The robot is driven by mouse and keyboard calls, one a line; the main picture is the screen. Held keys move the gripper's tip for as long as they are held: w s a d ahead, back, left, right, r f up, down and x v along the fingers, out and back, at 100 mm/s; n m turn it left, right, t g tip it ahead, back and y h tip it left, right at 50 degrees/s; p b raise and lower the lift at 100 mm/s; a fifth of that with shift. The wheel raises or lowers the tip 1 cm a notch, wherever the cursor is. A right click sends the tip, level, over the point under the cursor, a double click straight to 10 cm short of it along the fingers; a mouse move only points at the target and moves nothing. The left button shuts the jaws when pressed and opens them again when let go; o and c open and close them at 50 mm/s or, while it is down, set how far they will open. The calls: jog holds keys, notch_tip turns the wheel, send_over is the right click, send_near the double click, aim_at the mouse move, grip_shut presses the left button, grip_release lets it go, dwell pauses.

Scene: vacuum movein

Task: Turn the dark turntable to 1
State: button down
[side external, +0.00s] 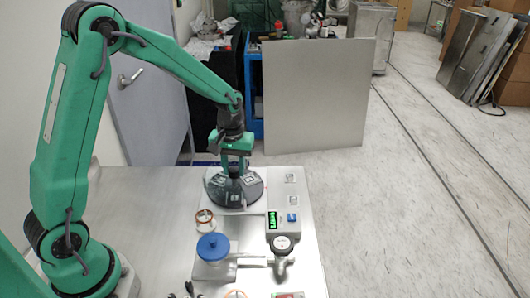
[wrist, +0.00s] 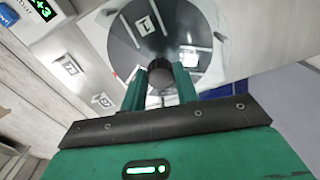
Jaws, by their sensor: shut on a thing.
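The dark round turntable (side external: 252,198) lies on a pale base plate on the metal table. In the wrist view the turntable (wrist: 122,42) fills the top middle, with a mirror-like sheen. My gripper (side external: 236,172) points down over the turntable's far side. In the wrist view my gripper (wrist: 162,74) has its green fingers on either side of a dark round knob (wrist: 160,84) and is shut on it. The fingers hide part of the knob and the turntable.
A device with a green display (side external: 272,220) stands front right of the turntable. A grey panel (side external: 315,95) stands behind the table.

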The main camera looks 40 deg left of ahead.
aim_at(235, 169)
jog(key=shift+n, duration=4.6)
jog(key=shift+w+n, duration=0.1)
jog(key=shift+n, duration=2)
jog(key=shift+r+n, duration=0.1)
jog(key=shift+n, duration=2.2)
jog(key=c, duration=1.1)
grip_release()
jog(key=shift+o, duration=0.2)
jog(key=shift+r, duration=3.85)
